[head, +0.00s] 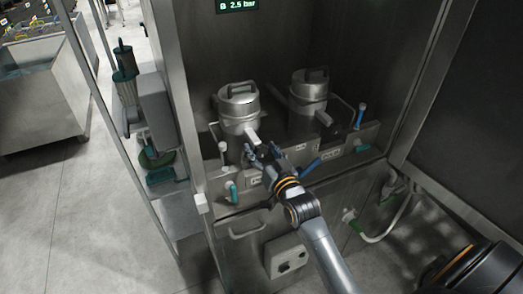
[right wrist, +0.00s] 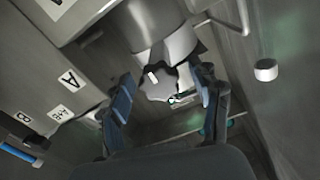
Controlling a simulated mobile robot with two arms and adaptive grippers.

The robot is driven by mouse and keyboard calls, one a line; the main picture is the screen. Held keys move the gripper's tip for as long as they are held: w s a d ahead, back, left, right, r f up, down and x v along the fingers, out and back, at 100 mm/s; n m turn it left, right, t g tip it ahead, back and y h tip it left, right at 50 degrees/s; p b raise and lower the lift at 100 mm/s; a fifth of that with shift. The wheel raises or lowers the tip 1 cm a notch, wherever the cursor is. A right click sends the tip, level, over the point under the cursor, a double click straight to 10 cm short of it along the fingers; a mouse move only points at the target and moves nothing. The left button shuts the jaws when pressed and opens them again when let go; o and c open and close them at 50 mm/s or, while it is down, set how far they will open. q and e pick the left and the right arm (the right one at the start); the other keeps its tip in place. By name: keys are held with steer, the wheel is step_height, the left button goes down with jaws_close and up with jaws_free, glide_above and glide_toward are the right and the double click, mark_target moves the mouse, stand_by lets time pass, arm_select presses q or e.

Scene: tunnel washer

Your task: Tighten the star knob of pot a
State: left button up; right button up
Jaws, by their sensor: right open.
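Two steel lidded pots stand in the washer bay. The left pot (head: 238,108), at my right gripper, appears to be pot a; a plate marked A (right wrist: 68,80) shows beside the knob in the right wrist view. Its grey, lobed star knob (right wrist: 158,82) sits below the pot's round body and has a small white mark. My right gripper (head: 262,155) is open in front of this pot. In the wrist view its two blue-padded fingers stand on either side of the knob, with gaps visible; contact cannot be seen. My left gripper is not in view.
The second pot (head: 308,92) stands to the right. Blue-handled levers (head: 361,115) and a teal-handled valve (head: 232,190) stick out around the front panel. A display (head: 242,4) reads 2.5 bar. Brushes hang outside the left frame. Open floor lies to the left.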

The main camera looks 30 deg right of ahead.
steer(key=s, duration=1.2)
steer(key=shift+a, duration=0.35)
